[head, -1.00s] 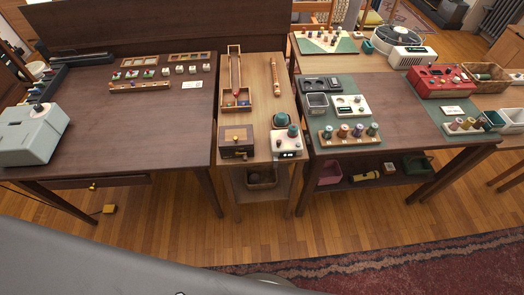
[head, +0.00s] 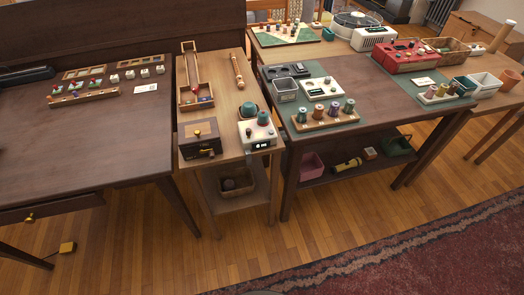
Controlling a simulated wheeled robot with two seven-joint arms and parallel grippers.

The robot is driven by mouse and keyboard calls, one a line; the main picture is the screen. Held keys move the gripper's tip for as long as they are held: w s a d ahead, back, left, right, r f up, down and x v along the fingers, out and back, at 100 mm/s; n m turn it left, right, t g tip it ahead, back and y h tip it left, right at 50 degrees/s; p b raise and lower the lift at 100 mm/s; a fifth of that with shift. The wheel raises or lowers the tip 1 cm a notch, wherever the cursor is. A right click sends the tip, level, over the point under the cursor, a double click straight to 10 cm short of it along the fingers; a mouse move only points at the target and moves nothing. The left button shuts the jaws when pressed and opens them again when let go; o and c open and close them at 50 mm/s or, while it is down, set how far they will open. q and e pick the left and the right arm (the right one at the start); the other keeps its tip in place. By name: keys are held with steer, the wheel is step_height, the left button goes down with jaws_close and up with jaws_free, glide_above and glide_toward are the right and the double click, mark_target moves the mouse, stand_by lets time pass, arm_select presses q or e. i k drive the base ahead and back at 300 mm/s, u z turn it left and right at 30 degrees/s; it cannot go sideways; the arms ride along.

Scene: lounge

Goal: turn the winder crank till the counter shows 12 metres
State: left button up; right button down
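A small white device (head: 258,134), which looks like the winder, stands at the front right of the narrow middle table (head: 222,78). It carries teal round parts (head: 249,110), and a small dark display (head: 262,145) is on its front. The digits are too small to read. A crank cannot be made out clearly on it. A dark wooden box (head: 199,139) with a brass knob stands just left of it. Neither of my grippers is in view, and nothing touches the device.
A rack of thread spools (head: 325,117) and a white panel box (head: 320,89) stand on the right table (head: 375,122). A red machine (head: 404,60) is farther back. The dark left table (head: 110,135) is mostly bare in front. Wood floor and a red rug (head: 420,235) lie in front.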

mark_target(248, 131)
steer(key=u, duration=0.75)
steer(key=k, duration=0.8)
steer(key=z, duration=1.55)
steer(key=i, duration=0.5)
steer(key=u, duration=0.05)
